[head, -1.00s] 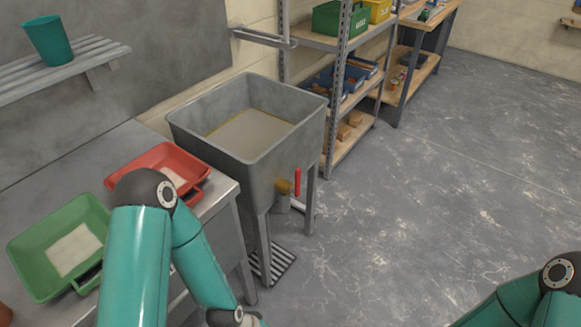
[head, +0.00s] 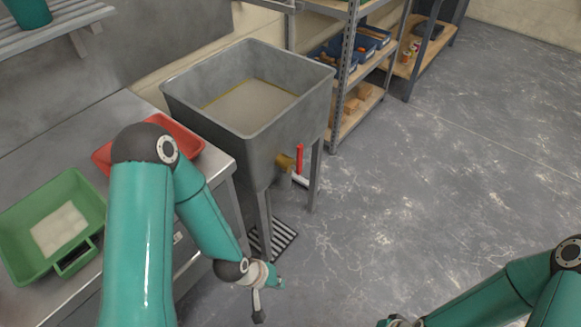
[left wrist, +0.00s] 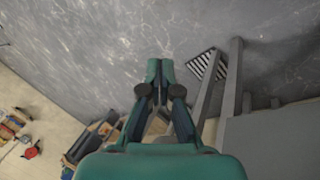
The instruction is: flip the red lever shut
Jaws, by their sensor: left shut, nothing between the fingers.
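The red lever (head: 299,158) stands upright beside a brass valve (head: 285,162) on the front of the grey mortar tub (head: 262,148). A pale outlet pipe (head: 300,180) shows below it. My left gripper (head: 276,282) is below the lever and well apart from it, over the floor in front of the tub's legs. In the left wrist view my left gripper (left wrist: 159,68) has its teal fingers together with nothing between them. The lever does not show in that view. Only a small piece of my right gripper (head: 388,322) shows at the bottom edge; its fingers cannot be made out.
A steel bench (head: 225,168) at left holds a red tray (head: 186,137) and a green tray (head: 90,203). A shelf rack (head: 343,75) stands behind the tub at right. A striped floor grate (head: 282,237) lies beneath the tub. The floor to the right is clear.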

